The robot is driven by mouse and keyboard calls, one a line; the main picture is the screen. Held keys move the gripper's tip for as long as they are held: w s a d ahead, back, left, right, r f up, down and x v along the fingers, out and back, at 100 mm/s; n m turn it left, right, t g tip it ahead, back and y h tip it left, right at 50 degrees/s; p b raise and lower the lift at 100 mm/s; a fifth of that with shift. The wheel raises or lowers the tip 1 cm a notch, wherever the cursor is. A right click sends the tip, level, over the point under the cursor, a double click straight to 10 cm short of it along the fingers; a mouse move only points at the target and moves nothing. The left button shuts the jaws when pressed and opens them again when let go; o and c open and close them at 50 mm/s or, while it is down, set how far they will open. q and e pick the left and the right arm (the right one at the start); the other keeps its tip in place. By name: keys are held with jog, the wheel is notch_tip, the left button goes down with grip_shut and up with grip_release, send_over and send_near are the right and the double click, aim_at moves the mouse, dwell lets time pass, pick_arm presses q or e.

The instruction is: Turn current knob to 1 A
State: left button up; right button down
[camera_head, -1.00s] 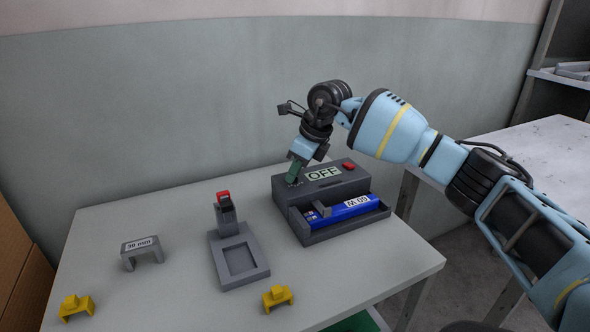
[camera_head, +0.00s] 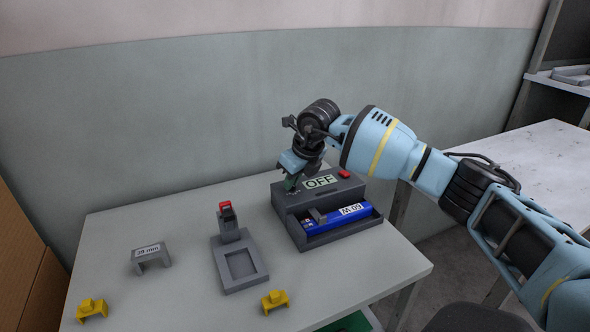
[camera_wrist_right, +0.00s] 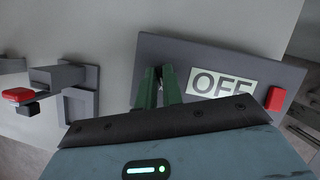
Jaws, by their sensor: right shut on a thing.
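The dark grey tester box (camera_head: 350,194) stands on the table, with a display (camera_head: 320,182) reading OFF and a red button (camera_head: 344,174). A blue unit labelled 60 W (camera_head: 350,213) lies in its front tray. My right gripper (camera_head: 291,187) points down at the left end of the box's top. In the right wrist view its green fingers (camera_wrist_right: 157,90) are close together on the box's top, left of the display (camera_wrist_right: 222,84). They are shut on the current knob, which the fingers hide; its setting cannot be read. My left gripper is not in view.
A grey fixture with a red-topped clamp (camera_head: 239,262) stands left of the box. A grey 30 mm gauge block (camera_head: 151,257) and two yellow pieces (camera_head: 91,309) (camera_head: 275,300) are on the table. A wall stands behind.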

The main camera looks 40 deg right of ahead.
jog(key=m+p, duration=0.1)
jog(key=m+h+p, duration=0.1)
jog(key=shift+a+r+m, duration=0.1)
jog(key=shift+r+m, duration=0.25)
jog(key=shift+m, duration=0.05)
jog(key=m+h+p, duration=0.1)
jog(key=m+p, duration=0.2)
jog(key=shift+w+m, duration=0.1)
jog(key=shift+m, duration=0.2)
jog(key=m+h+p, duration=0.1)
jog(key=m, duration=0.1)
jog(key=m+g+h+p, duration=0.1)
jog(key=m, duration=0.2)
jog(key=shift+w+a+f, duration=0.1)
jog(key=shift+a, duration=0.05)
pick_arm(q)
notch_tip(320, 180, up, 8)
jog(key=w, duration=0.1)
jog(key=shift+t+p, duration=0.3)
jog(key=shift+p, duration=0.15)
pick_arm(e)
jog(key=shift+m+g, duration=0.4)
jog(key=shift+m, duration=0.5)
jog(key=shift+f+m+h, duration=0.1)
jog(key=shift+m+h, duration=0.2)
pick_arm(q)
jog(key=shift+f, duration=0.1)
